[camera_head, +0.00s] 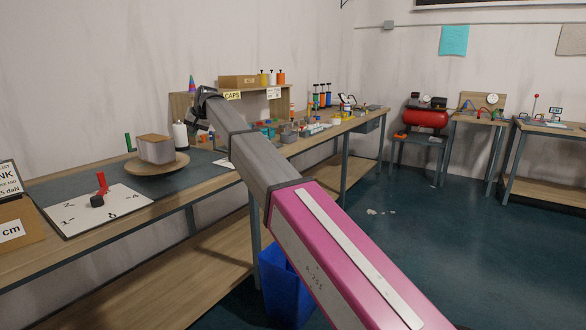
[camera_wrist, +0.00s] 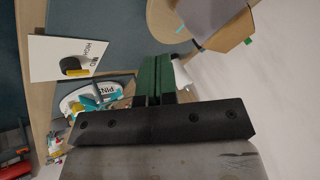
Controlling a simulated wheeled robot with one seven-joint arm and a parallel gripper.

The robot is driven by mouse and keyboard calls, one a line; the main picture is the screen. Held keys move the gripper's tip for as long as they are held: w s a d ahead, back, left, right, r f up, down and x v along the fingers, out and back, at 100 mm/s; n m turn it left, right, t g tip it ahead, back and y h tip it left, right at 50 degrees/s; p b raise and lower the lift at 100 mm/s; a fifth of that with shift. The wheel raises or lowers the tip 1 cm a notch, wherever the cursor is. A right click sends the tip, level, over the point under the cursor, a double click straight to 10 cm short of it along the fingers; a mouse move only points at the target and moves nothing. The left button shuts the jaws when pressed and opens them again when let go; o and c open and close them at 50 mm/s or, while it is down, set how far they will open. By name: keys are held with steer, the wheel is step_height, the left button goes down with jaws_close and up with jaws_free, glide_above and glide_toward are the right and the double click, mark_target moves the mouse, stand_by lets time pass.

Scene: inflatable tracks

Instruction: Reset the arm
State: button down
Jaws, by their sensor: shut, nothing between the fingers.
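My arm, pink near the base and grey further out, reaches from the lower right of the head view up and left over the long workbench (camera_head: 180,190). Its dark end, with my gripper (camera_head: 203,95), is raised near the wall by the bench; the fingers are too small to make out there. In the wrist view my gripper (camera_wrist: 154,64) shows two green fingers side by side, shut with nothing held. Below them in that view is a black bracket with screws.
A round wooden turntable (camera_head: 135,169) carries a grey box (camera_head: 155,149). A white board (camera_head: 70,216) with a red pointer lies at the left. A shelf with bottles and small parts stands behind the arm's end.

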steer(key=s+d+f+m+h, duration=0.1)
steer(key=s+d+f+h, duration=0.15)
steer(key=d+f, duration=1.3)
steer(key=s+d+f+m+h, duration=0.1)
steer(key=s+d+f, duration=0.3)
steer(key=d+f, duration=1.15)
steer(key=s+d+f+g, duration=0.1)
steer(key=s+d+f, duration=0.4)
steer(key=s+d, duration=0.3)
steer(key=s+d+f+g+h, duration=0.1)
steer(key=s+d+f, duration=0.5)
steer(key=s+d, duration=0.3)
steer(key=s+d+f+m+g+h, duration=0.1)
steer(key=s+d+f, duration=0.5)
steer(key=s+d, duration=0.2)
steer(key=d, duration=0.2)
steer(key=shift+s+d+f+g, duration=0.15)
steer(key=shift+s+d+g, duration=0.15)
steer(key=shift+s+d, duration=0.1)
steer(key=shift+h, duration=0.25)
